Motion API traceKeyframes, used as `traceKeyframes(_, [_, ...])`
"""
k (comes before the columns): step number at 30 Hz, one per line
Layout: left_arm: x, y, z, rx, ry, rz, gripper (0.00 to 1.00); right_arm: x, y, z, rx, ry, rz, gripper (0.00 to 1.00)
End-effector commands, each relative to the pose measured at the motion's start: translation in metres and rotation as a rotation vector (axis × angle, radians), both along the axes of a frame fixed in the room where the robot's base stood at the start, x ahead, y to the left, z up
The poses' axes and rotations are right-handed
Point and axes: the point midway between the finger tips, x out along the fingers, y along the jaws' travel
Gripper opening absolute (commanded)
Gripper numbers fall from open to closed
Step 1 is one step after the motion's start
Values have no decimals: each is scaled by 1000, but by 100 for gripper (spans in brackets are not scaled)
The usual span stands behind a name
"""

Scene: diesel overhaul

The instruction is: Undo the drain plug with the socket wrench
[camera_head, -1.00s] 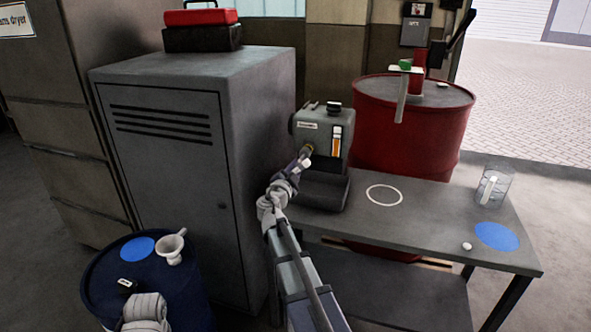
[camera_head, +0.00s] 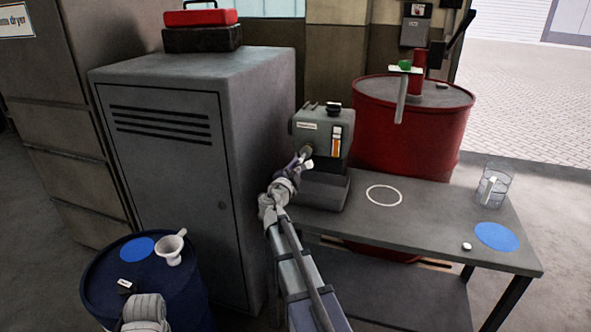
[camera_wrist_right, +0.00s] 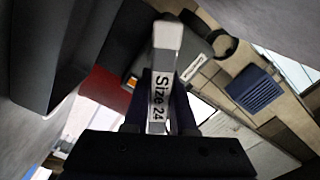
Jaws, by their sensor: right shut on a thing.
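My right gripper (camera_head: 299,164) is shut on the socket wrench (camera_wrist_right: 163,65), a pale bar marked "Size 24" in the right wrist view. In the head view the tool's small pale and grey end (camera_head: 307,152) is at the lower front of the grey machine housing (camera_head: 318,126), which has an orange gauge strip. The drain plug cannot be made out behind the tool end. I cannot tell whether the socket is seated on it. My left gripper does not show; only a grey part, probably of my left arm, shows at the bottom left.
The housing stands at the left end of a grey table (camera_head: 440,218) with a white ring mark, a clear jar (camera_head: 493,186) and a blue disc. A red drum (camera_head: 405,135) stands behind. A grey cabinet (camera_head: 165,175) is left. A blue drum (camera_head: 105,300) carries a white funnel (camera_head: 170,248).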

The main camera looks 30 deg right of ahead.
Motion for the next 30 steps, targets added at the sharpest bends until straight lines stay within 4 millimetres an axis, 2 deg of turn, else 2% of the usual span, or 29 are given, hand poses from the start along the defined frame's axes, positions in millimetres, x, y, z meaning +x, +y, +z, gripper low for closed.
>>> traceKeyframes(4, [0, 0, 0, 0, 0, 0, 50, 1, -2, 0, -11, 13, -1, 0])
traceKeyframes(7, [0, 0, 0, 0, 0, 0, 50, 1, -2, 0, -73, 85, -1, 0])
traceKeyframes(30, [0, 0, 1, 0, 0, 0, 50, 0, -1, 1, -790, 923, 0, 0])
